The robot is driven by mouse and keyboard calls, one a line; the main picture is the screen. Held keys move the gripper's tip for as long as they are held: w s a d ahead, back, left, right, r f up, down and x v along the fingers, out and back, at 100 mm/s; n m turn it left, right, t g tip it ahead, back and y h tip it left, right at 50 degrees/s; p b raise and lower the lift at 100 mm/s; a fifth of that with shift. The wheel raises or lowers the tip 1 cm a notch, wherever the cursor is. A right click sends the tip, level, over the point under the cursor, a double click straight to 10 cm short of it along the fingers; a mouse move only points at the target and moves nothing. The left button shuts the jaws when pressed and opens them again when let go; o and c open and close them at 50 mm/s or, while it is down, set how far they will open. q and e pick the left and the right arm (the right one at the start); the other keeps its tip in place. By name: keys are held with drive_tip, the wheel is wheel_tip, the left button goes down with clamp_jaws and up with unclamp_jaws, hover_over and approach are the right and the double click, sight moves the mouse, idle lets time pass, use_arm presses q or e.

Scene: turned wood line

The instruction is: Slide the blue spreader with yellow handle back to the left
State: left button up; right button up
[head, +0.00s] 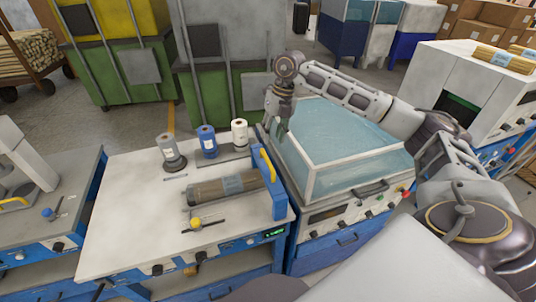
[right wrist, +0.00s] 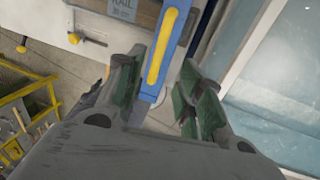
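The blue spreader (head: 279,199) with its yellow handle (head: 268,165) stands upright at the right end of the white worktable, against the end of a brown labelled roll (head: 225,187). My right gripper (head: 284,127) points down above and behind the spreader, near the glass-sided box. In the right wrist view my right gripper (right wrist: 174,68) is open, with its green-padded fingers apart. The blue spreader (right wrist: 178,28) and yellow handle (right wrist: 158,45) show beyond and partly between the fingers; I cannot tell whether they touch. Nothing is held. My left gripper is not in view.
A glass-sided machine (head: 350,165) stands close right of the table. Grey, blue and white spools (head: 207,142) stand behind the roll. A small yellow-handled knob (head: 196,223) sits in front of it. The table's left part (head: 120,215) is clear.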

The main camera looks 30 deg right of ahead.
sight(267, 157)
drive_tip(key=shift+w+a+f+p, duration=0.1)
drive_tip(key=shift+a+f+p, duration=0.2)
drive_tip(key=shift+f, duration=1.25)
drive_tip(key=shift+w+a+f+p, duration=0.1)
drive_tip(key=shift+a+f+p, duration=0.2)
drive_tip(key=shift+f, duration=1.2)
drive_tip(key=shift+a+f+p, duration=0.2)
drive_tip(key=shift+a+f, duration=0.1)
drive_tip(key=shift+f, duration=1.25)
clamp_jaws()
